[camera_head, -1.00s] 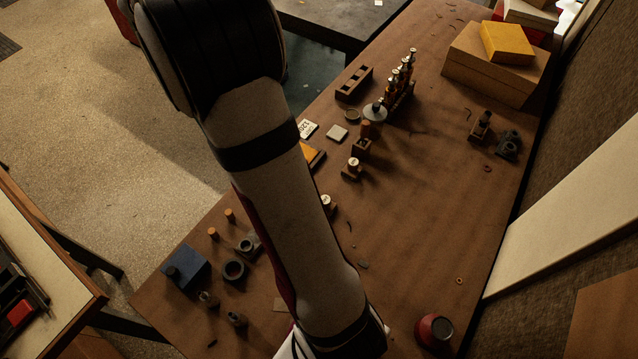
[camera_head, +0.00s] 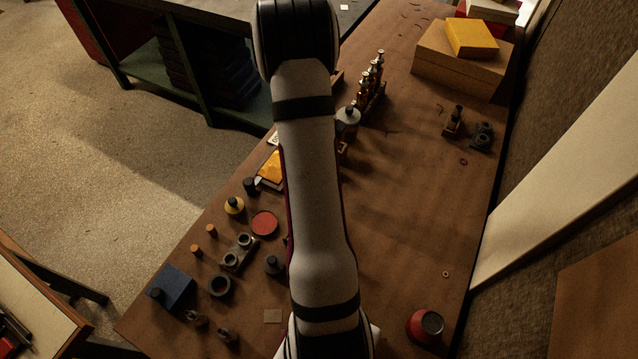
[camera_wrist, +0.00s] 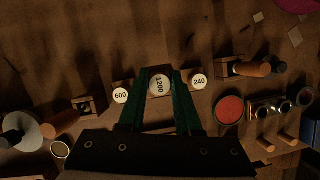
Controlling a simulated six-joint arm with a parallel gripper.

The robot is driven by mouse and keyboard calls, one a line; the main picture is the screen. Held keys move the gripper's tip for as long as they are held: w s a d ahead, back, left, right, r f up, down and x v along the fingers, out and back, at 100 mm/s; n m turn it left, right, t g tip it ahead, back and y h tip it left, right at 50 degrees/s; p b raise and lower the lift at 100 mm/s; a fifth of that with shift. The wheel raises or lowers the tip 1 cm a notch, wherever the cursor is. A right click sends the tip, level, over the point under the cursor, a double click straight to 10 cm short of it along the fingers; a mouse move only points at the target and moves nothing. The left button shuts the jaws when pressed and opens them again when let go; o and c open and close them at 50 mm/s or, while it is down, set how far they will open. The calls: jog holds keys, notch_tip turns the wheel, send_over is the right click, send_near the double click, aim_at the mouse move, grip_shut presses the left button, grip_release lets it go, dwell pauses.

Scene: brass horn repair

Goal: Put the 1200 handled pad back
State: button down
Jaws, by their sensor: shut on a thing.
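In the wrist view, my gripper (camera_wrist: 160,74) has its two green fingers shut on the 1200 handled pad (camera_wrist: 159,85), whose round white label faces the camera. A wooden part shows around the label; I cannot tell whether the pad is lifted or touching a holder. The 600 pad (camera_wrist: 121,95) stands just left of the fingers and the 240 pad (camera_wrist: 198,81) just right, each with wood beneath it. In the head view my arm hides the gripper and these pads.
A red disc (camera_wrist: 229,109) and a steel block with round openings (camera_wrist: 270,107) lie to the right in the wrist view. A wooden block (camera_wrist: 88,107) is at left. In the head view, amber bottles (camera_head: 369,80) stand beyond my arm; the bench's right side is mostly clear.

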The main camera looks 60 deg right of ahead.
jog(key=f, duration=0.2)
jog(key=w+f, duration=0.1)
jog(key=f, duration=0.2)
jog(key=shift+w, duration=0.2)
jog(key=shift+f, duration=0.1)
jog(key=c, duration=0.6)
grip_release()
jog(key=v, duration=1.3)
jog(key=w+a+r+t, duration=0.1)
jog(key=a+r, duration=0.3)
jog(key=a, duration=0.4)
jog(key=w+a+r+t, duration=0.15)
jog(key=a+r, duration=0.25)
jog(key=a, duration=0.5)
jog(key=s+a+m, duration=0.1)
jog(key=s+a, duration=0.5)
jog(key=a, duration=0.3)
jog(key=s+a+m+t, duration=0.1)
jog(key=s+a, duration=0.5)
jog(key=a, duration=0.3)
jog(key=shift+a+m+y, duration=0.3)
